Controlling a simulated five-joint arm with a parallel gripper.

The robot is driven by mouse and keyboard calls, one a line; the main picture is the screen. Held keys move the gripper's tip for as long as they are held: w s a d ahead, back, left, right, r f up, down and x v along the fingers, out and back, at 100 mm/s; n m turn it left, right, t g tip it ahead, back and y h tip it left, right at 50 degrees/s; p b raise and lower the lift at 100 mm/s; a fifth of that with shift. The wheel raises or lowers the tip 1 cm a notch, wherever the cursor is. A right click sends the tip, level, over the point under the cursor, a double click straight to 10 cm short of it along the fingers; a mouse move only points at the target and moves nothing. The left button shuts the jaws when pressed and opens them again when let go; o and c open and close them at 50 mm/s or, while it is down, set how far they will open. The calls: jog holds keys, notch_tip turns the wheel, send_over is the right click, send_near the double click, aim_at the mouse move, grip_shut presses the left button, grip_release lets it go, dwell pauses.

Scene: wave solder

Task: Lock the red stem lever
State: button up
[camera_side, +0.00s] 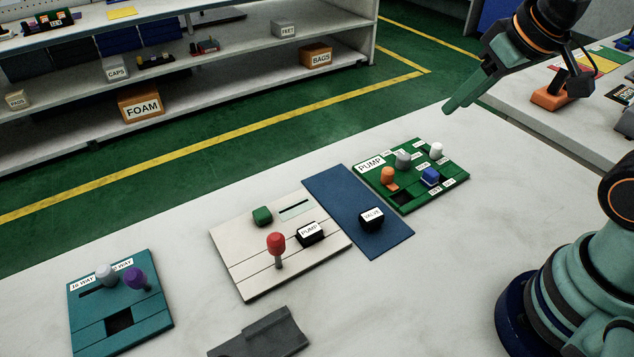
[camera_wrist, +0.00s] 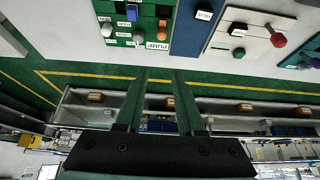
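The red lever (camera_side: 276,243) is a red knob on a short metal stem, standing roughly upright on the cream panel (camera_side: 250,279). In the wrist view the red knob (camera_wrist: 278,40) is at the upper right, on the same cream panel (camera_wrist: 258,22). My gripper (camera_side: 452,108) is high at the upper right of the side view, beyond the green board and well away from the lever. In the wrist view my gripper (camera_wrist: 161,72) has its two green fingers apart, with nothing between them. Any locking feature by the lever is too small to tell.

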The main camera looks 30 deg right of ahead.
aim_at(277, 250)
dwell(0.3)
jog(key=shift+a, duration=0.1)
grip_shut()
jog(key=s+a+f+n+g+y, duration=0.15)
jog(key=a+f+n, duration=0.25)
jog(key=a+n, duration=0.85)
jog(key=s+a+f+n+g+y, duration=0.15)
jog(key=a+f+n, duration=0.25)
jog(key=a+n, duration=0.85)
jog(key=w+a+f+n, duration=0.2)
jog(key=w+f, duration=0.3)
jog(key=f, duration=0.4)
jog(key=shift+w+a+f+n+t, duration=0.25)
jog(key=shift+w+n+t, duration=0.15)
